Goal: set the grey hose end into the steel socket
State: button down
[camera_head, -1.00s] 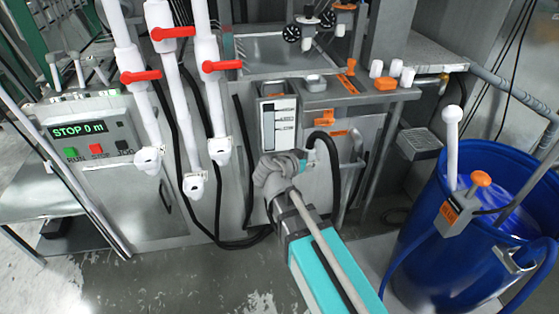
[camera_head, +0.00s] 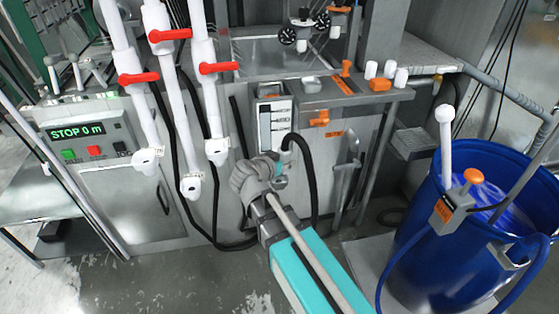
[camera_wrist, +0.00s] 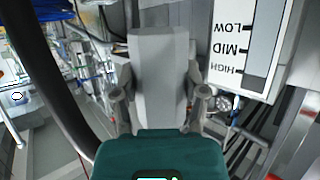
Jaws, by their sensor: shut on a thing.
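My gripper (camera_head: 272,172) is in front of the grey machine cabinet, just below the level gauge (camera_head: 274,125). It is shut, with a black hose (camera_head: 311,180) arching up and into it. The grey hose end (camera_head: 285,151) shows only as a small pale piece at the jaws, mostly hidden by my gripper. In the wrist view, a wide grey block fills the middle between the finger links, and a dark hose (camera_wrist: 50,85) runs down the left side. I cannot make out the steel socket with certainty in either view.
White pipes with red valve handles (camera_head: 219,68) hang to the left of my gripper. A blue barrel (camera_head: 440,240) of blue liquid stands at the right. A steel handle (camera_head: 347,170) is on the cabinet front to the right. Open floor (camera_head: 180,280) lies in front.

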jog(key=w+a+f+m+g+h+b, duration=0.1)
jog(key=w+a+f+m+h+b, duration=0.1)
jog(key=w+f+b, duration=1)
jog(key=shift+w+a+m+g, duration=0.3)
jog(key=shift+w+a, duration=0.1)
jog(key=shift+w, duration=0.4)
jog(key=shift+f, duration=0.25)
jog(key=shift+f+b, duration=3.2)
jog(key=shift+b, duration=0.25)
jog(key=shift+c, duration=0.3)
grip_release()
jog(key=shift+r, duration=0.15)
